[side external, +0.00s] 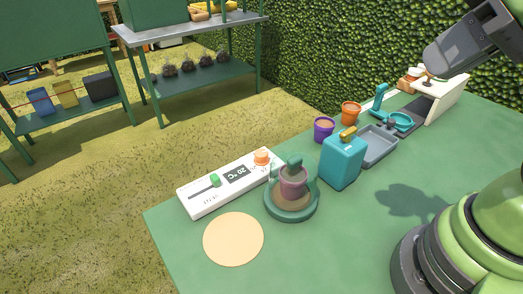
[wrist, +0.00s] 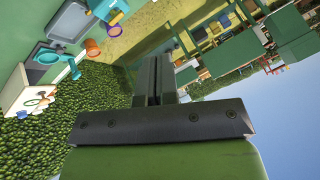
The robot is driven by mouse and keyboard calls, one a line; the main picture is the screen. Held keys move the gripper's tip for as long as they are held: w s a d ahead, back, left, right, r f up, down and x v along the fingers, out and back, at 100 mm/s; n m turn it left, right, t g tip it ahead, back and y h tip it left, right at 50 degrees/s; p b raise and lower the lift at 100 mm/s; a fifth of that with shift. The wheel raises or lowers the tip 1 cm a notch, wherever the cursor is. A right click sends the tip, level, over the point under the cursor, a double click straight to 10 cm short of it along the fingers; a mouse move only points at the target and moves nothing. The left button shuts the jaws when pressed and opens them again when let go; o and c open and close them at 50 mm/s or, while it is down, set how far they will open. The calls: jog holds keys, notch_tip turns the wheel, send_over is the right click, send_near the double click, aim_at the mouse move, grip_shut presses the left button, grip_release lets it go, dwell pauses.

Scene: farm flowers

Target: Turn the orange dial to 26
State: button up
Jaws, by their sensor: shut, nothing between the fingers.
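The orange dial (side external: 262,157) sits at the right end of a white control panel (side external: 200,207) on the green table in the side external view. The panel's dark display (side external: 235,174) appears to read 20 °C. A green slider knob (side external: 215,180) is left of the display. My gripper (side external: 432,60) is high at the upper right, far from the dial. In the wrist view my gripper (wrist: 153,78) has its fingers together and empty. I cannot make out the dial in the wrist view.
A pink pot (side external: 293,184) on a round green stand (side external: 291,212) is close to the dial. A teal container (side external: 342,165), a purple pot (side external: 324,129) and a grey tray (side external: 381,152) stand to the right. A beige disc (side external: 233,239) lies in front of the panel.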

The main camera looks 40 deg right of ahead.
jog(key=o, duration=0.3)
jog(key=shift+w, duration=0.1)
jog(key=o, duration=0.4)
jog(key=shift+w+r, duration=0.2)
jog(key=shift+w, duration=0.15)
jog(key=o, duration=0.3)
jog(key=w+n, duration=0.1)
jog(key=w, duration=0.1)
jog(key=w+n+g, duration=0.1)
jog(key=w+n, duration=0.1)
jog(key=w+n+g, duration=0.1)
jog(key=w, duration=0.1)
jog(key=shift+w+a+r, duration=0.3)
jog(key=shift+w+r, duration=0.1)
jog(key=shift+o, duration=0.2)
jog(key=n+g+h, duration=0.2)
jog(key=n+g, duration=0.3)
jog(key=n, duration=0.8)
send_over(261, 152)
notch_tip(261, 152, down, 19)
jog(key=shift+n, duration=0.3)
notch_tip(261, 152, down, 10)
jog(key=shift+s+f, duration=0.1)
jog(key=shift+c, duration=0.3)
jog(key=c, duration=0.9)
